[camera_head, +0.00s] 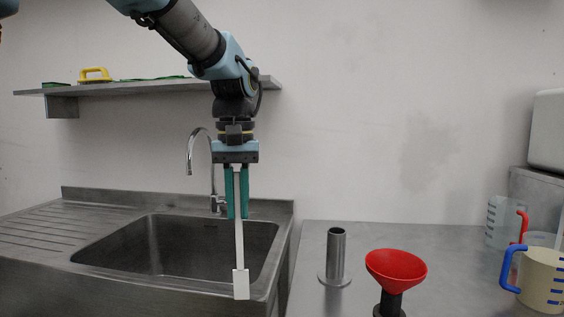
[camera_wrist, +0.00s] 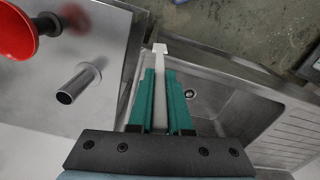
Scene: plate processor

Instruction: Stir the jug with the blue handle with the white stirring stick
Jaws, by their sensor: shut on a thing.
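My gripper (camera_head: 237,192) has green fingers and is shut on the white stirring stick (camera_head: 240,250). The stick hangs down with its flat square end lowest, in front of the sink basin's right side. In the wrist view the stick (camera_wrist: 160,100) lies between the fingers (camera_wrist: 163,105) and its square end points away. The jug with the blue handle (camera_head: 540,279) is cream coloured and stands on the counter at the far right of the head view, well away from my gripper. Its right part is cut off by the frame edge. It is not in the wrist view.
A red funnel (camera_head: 396,264) and a metal tube on a base (camera_head: 335,257) stand on the counter (camera_head: 440,240) between the sink (camera_head: 170,250) and the jug. A clear jug with a red handle (camera_head: 503,222) stands behind. A tap (camera_head: 192,150) rises behind my gripper.

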